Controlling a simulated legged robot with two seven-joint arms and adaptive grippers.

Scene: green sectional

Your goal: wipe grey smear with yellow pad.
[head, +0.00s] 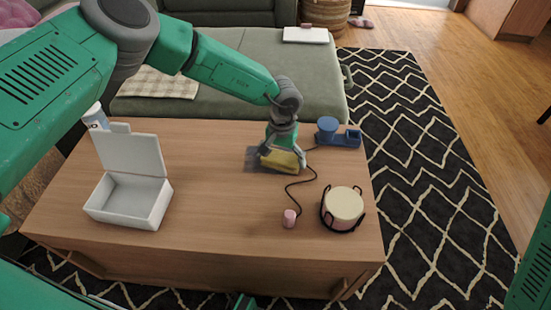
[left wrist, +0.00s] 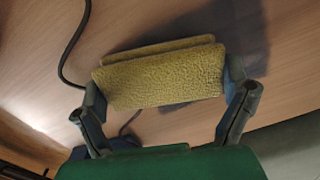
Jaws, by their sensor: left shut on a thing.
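The yellow pad (head: 281,160) is on the wooden table, below my left gripper (head: 279,152). My left gripper is shut on the pad; in the left wrist view the pad (left wrist: 165,75) sits between its two fingers. The grey smear (head: 253,158) shows as a dark patch on the table at the pad's left side in the head view. In the left wrist view the smear (left wrist: 240,35) spreads beyond and beside the pad, and part of it is hidden by the pad.
An open white box (head: 130,198) stands at the table's left. A blue holder with a cup (head: 338,137) is at the back right. A round cream container in a black rack (head: 342,207) and a pink piece (head: 289,218) on a dark cord (head: 302,183) are at the front right.

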